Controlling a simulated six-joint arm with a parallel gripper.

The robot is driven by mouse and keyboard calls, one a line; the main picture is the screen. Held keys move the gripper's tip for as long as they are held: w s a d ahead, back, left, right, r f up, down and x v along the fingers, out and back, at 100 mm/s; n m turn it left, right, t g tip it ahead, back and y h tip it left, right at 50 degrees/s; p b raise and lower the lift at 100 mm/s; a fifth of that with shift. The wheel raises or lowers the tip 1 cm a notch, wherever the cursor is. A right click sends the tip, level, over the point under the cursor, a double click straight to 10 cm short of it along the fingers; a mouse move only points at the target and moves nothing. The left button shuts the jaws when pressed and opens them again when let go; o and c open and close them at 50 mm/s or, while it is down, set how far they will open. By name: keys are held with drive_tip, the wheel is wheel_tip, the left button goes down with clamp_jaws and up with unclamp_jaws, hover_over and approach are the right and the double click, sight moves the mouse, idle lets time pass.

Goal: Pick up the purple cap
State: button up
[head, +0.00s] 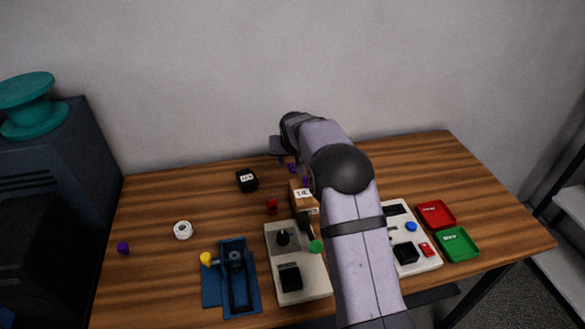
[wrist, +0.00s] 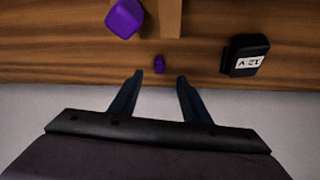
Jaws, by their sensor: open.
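My gripper (wrist: 160,78) is open and empty, its two dark fingers apart at the table's back edge. A small purple piece (wrist: 160,64) lies on the wood between and just beyond the fingertips, not touching them; it also shows in the head view (head: 292,167). A larger-looking purple faceted piece (wrist: 126,18) is at the top left of the wrist view, beside a tan box. It shows partly in the head view (head: 306,181), next to my arm. Another purple piece (head: 123,248) lies at the table's far left. I cannot tell which is the cap.
A black labelled block (wrist: 245,55) lies right of the fingers in the wrist view. The tan box (head: 298,188) stands near my arm. A red piece (head: 272,206), white roll (head: 183,230), blue fixture (head: 239,280) and red tray (head: 435,214) are around. The left table is mostly clear.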

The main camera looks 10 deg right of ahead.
sight(292, 166)
drive_tip(key=shift+p+x, duration=0.4)
drive_tip(key=shift+x, duration=0.65)
drive_tip(key=shift+w, duration=0.1)
drive_tip(key=shift+p+x, duration=1.35)
drive_tip(key=shift+x, duration=1.15)
drive_tip(key=shift+c, duration=0.6)
clamp_jaws()
